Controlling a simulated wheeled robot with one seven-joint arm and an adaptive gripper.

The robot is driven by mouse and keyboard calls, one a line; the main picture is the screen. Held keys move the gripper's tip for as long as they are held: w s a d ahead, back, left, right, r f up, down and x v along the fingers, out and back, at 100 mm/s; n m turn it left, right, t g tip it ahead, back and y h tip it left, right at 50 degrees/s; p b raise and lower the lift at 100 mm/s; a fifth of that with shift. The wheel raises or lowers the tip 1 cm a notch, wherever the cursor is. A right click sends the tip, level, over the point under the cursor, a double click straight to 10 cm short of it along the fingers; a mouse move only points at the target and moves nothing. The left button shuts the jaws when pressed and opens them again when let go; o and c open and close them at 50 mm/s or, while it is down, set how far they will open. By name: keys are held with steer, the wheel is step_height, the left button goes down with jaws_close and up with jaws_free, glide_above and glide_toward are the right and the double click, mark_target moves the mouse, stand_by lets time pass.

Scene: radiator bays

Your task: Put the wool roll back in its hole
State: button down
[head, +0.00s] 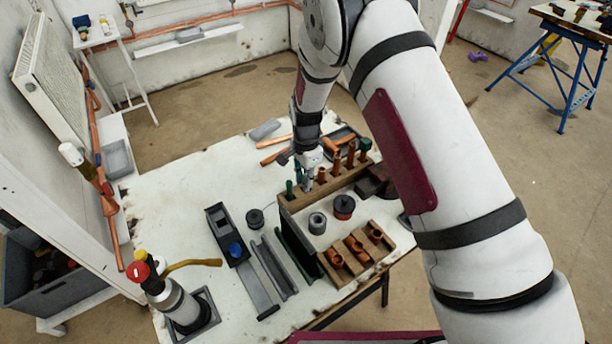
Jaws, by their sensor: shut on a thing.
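My gripper (308,183) points down over the left part of a wooden block with holes (297,203), the back wall of a wooden tray. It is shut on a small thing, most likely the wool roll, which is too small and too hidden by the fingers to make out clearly. A green-topped piece (290,189) stands in the block just left of the gripper. Copper pieces (336,166) stand in it to the right, with another green one (365,146) at the far end. I cannot tell whether the held thing is inside a hole or above it.
In the tray are a grey roll (317,223), a black-and-red tin (344,206) and a rack of copper fittings (356,250). Grey channels (274,266), a black reel (255,217) and a torch (178,301) stand left. The white tabletop (180,190) is clear at back left.

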steer(key=shift+f, duration=0.45)
steer(key=c, duration=1.5)
jaws_free()
steer(key=shift+o, duration=0.2)
steer(key=shift+r, duration=0.1)
steer(key=shift+r+p, duration=0.4)
steer(key=shift+r, duration=3.05)
